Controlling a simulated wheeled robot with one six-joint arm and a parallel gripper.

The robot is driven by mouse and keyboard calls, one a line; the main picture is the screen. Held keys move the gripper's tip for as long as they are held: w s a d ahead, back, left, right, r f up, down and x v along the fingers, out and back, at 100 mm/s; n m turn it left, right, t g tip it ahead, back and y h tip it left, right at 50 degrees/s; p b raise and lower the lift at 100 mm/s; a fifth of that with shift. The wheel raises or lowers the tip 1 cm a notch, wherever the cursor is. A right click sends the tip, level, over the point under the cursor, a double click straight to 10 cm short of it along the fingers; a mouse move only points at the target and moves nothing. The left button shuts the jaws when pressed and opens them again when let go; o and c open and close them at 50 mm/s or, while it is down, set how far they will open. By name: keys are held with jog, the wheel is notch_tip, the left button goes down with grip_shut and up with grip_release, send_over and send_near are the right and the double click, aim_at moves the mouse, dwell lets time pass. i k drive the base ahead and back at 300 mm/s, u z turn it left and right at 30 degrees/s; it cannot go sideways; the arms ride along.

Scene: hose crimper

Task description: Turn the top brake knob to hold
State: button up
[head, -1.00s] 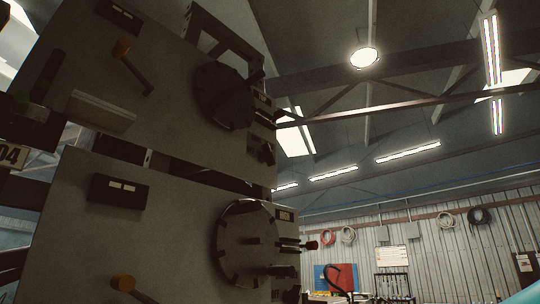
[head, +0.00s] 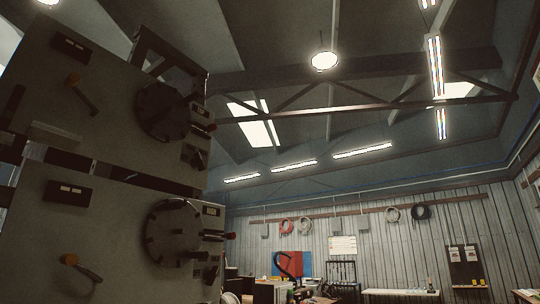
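The grey machine stands at the left in the head view, with an upper panel (head: 110,125) and a lower panel (head: 110,225). The upper panel carries a dark round disc (head: 163,111), an orange-tipped lever (head: 78,88) and a dark label box (head: 70,46). Small dark fittings (head: 194,156) sit by its right edge. I cannot tell which of these is the top brake knob, and its setting cannot be read. My gripper is not in view.
To the right, beyond the machine, lies a workshop with a corrugated wall (head: 370,235), hung hose coils (head: 420,212), a red and blue board (head: 289,264) and a white table (head: 400,292). The floor is out of view.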

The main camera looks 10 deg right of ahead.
aim_at(197, 161)
jog(key=u, duration=1)
jog(key=i, duration=1.2)
jog(key=z, duration=0.5)
